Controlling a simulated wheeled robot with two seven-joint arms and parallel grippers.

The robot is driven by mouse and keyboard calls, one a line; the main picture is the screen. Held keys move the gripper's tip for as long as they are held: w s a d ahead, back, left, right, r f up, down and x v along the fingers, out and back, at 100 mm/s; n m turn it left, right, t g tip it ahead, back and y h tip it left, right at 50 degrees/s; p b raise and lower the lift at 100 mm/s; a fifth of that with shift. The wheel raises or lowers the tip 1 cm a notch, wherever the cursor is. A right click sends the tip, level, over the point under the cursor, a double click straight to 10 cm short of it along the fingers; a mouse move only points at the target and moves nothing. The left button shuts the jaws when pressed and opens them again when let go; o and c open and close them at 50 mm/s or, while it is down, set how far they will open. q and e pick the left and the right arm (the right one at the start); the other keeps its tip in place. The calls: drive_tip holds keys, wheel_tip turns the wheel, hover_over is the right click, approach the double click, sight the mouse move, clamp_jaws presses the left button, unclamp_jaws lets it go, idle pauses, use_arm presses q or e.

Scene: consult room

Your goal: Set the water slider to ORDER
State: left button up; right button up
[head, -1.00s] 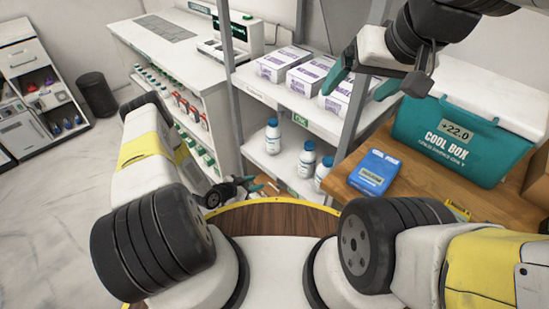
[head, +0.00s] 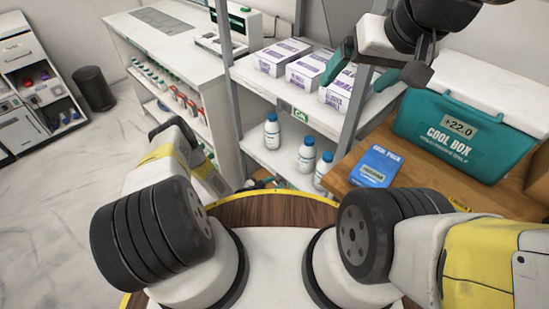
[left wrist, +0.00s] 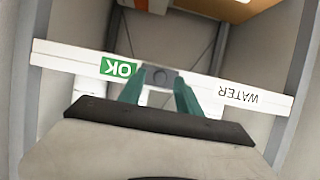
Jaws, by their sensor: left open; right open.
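The water slider shows in the left wrist view as a white strip (left wrist: 215,90) on a shelf edge, upside down. It carries the word WATER (left wrist: 239,96) on the right and a green OK field (left wrist: 118,68) on the left. A small grey knob (left wrist: 160,77) sits between them, between the teal fingertips of my open left gripper (left wrist: 160,84); contact cannot be told. In the head view the green field (head: 300,114) shows on the shelf edge. There my left gripper (head: 263,183) is low, mostly hidden. My right gripper (head: 364,74) is open and empty near the glove boxes.
Glove boxes (head: 283,56) stand on the upper shelf and white bottles (head: 272,132) below. A blue pack (head: 375,166) and a teal cool box (head: 465,137) are on the wooden table (head: 345,172) at right. A grey post (head: 229,70) stands left of the shelf.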

use_arm(q)
clamp_jaws()
idle(1.4)
